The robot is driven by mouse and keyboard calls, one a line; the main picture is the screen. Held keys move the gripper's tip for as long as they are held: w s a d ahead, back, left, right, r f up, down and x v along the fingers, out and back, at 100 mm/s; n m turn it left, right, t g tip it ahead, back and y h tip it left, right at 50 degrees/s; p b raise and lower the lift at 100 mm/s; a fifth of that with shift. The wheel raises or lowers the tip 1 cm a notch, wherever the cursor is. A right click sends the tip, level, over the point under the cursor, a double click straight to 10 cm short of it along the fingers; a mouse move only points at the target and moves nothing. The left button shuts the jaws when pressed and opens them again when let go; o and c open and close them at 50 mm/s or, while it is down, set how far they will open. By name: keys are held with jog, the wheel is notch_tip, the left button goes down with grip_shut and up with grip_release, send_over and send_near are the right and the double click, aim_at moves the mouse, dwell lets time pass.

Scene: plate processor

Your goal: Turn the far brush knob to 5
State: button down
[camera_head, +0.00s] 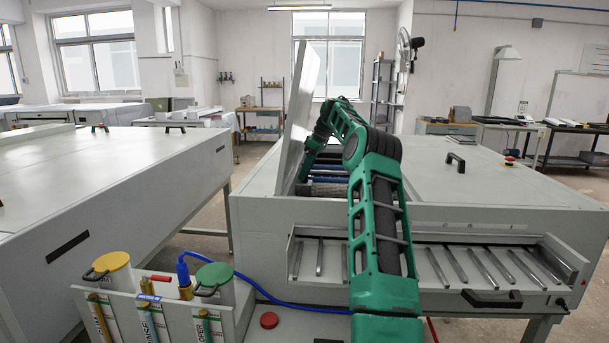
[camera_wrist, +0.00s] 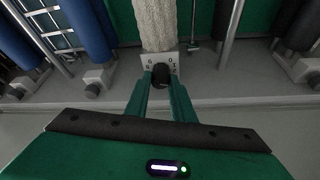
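In the wrist view a small black knob (camera_wrist: 160,76) sits on a light grey plate (camera_wrist: 146,62) with small dark marks. The plate is at the end of a pale, fuzzy brush roller (camera_wrist: 156,25). My gripper (camera_wrist: 161,83) has one green finger on each side of the knob, with the fingertips at or very close to its sides. I cannot tell whether they press on it. The knob's pointer and setting cannot be read. In the head view my green arm reaches into the open machine (camera_head: 470,190), and my gripper and the knob are hidden.
A grey machine wall runs close in front of the knob. The raised lid (camera_head: 306,105) stands left of my arm. A slotted tray (camera_head: 480,262) is at the machine's front.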

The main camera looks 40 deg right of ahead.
jog(key=shift+m+h, duration=0.6)
jog(key=shift+m, duration=1)
jog(key=shift+s, duration=0.1)
jog(key=c, duration=1.5)
grip_release()
jog(key=shift+c, duration=0.2)
